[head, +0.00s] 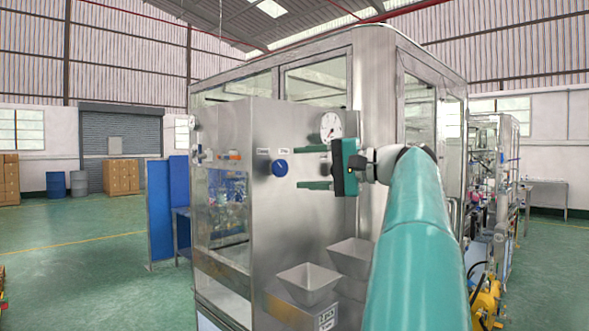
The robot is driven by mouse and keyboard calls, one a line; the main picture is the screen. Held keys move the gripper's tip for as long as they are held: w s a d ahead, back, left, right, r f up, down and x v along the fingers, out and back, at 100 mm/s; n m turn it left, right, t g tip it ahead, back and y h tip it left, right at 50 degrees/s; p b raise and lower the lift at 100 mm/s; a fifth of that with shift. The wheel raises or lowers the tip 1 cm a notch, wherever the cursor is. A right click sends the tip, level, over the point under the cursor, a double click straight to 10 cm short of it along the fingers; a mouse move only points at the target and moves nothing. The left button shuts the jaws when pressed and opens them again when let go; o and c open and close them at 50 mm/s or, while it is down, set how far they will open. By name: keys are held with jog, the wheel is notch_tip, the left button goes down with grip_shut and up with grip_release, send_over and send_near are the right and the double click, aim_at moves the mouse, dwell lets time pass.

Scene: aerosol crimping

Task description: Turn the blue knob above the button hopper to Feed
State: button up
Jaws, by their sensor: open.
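The blue knob (280,168) is on the steel front panel of the machine, left of my gripper. Small labels sit above it on the left and right; their text is too small to read surely, and I cannot tell which one the knob points to. Two open steel hoppers, one in front (308,284) and one behind it to the right (352,257), stand below the knob. My gripper (314,167) is open and empty, its two teal fingers pointing left, one above the other. The fingertips appear just right of the knob, and I see no contact.
A round gauge (331,125) is on the panel above my gripper. The steel panel (268,225) between knob and hoppers is bare. A blue screen (160,210) stands left of the machine. Yellow equipment (487,302) is at the lower right.

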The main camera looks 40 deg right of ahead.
jog(key=v, duration=1)
jog(key=w+a+f+n+g+h, duration=0.1)
jog(key=w+a+f+g, duration=0.25)
jog(key=a+f, duration=0.65)
jog(key=w+a+f+g, duration=0.3)
jog(key=w+a+f, duration=0.2)
jog(key=a+f, duration=0.5)
jog(key=s+a+f+n+g+h, duration=0.2)
jog(key=s+a+f+n, duration=0.3)
jog(key=a+f, duration=0.3)
jog(key=s+a+f+n+g+h, duration=0.1)
jog(key=s+a+f+n+h, duration=0.3)
jog(key=f, duration=1.1)
jog(key=s+a+n, duration=0.1)
jog(key=s+a, duration=0.2)
jog(key=a, duration=0.2)
jog(key=shift+a+n+g, duration=0.25)
jog(key=shift+n+g, duration=0.1)
jog(key=shift+n, duration=0.05)
